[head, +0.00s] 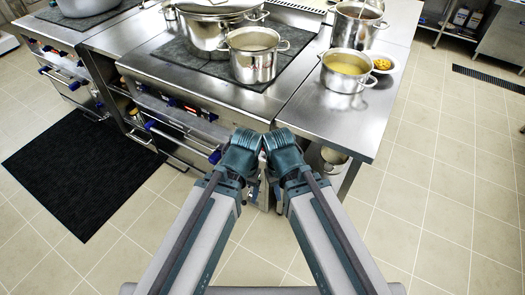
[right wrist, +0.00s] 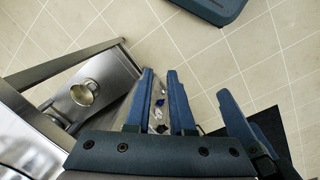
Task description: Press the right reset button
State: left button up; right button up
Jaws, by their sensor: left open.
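The stove front (head: 178,105) carries small red and blue parts below the cooktop edge. They are too small for me to tell a right reset button among them. In the head view my left gripper (head: 254,190) and right gripper (head: 277,191) are close together in front of the stove's right part, their fingers mostly hidden by the wrists. In the right wrist view my right gripper (right wrist: 163,76) shows two blue fingers apart with nothing held between them. Small blue and pale parts show in the gap, unclear. My left gripper is open and empty.
A large pot (head: 207,32) and a smaller pot (head: 253,60) stand on the cooktop. A pot of yellow food (head: 346,70) stands near the right counter's edge. Blue-ended handles (head: 150,124) stick out from the front. A black mat (head: 80,175) lies left; tiled floor is clear at right.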

grip_shut()
dwell(1.4)
